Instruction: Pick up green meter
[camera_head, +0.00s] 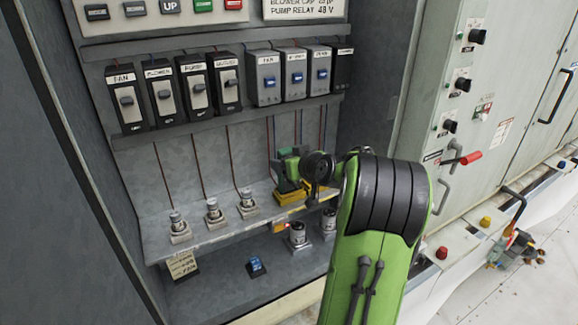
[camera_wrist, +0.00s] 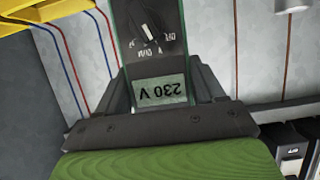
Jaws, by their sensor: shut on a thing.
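The green meter shows in the wrist view as a dark body with green edges and a pale "230 V" display (camera_wrist: 162,90), upside down in the picture. My gripper (camera_wrist: 163,75) is shut on it, one finger on each side of the body. In the head view, the meter (camera_head: 281,168) is a small green shape at the right part of the shelf, partly hidden by my wrist. It is above or at a yellow holder (camera_head: 290,197); I cannot tell whether they touch.
The grey shelf (camera_head: 215,230) carries several small cylindrical parts at left, and more stand below. Several breakers (camera_head: 200,90) line the wall above. Thin wires run down the back wall. A blue part (camera_head: 256,267) sits on the cabinet floor. A red-handled lever (camera_head: 468,158) is outside at right.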

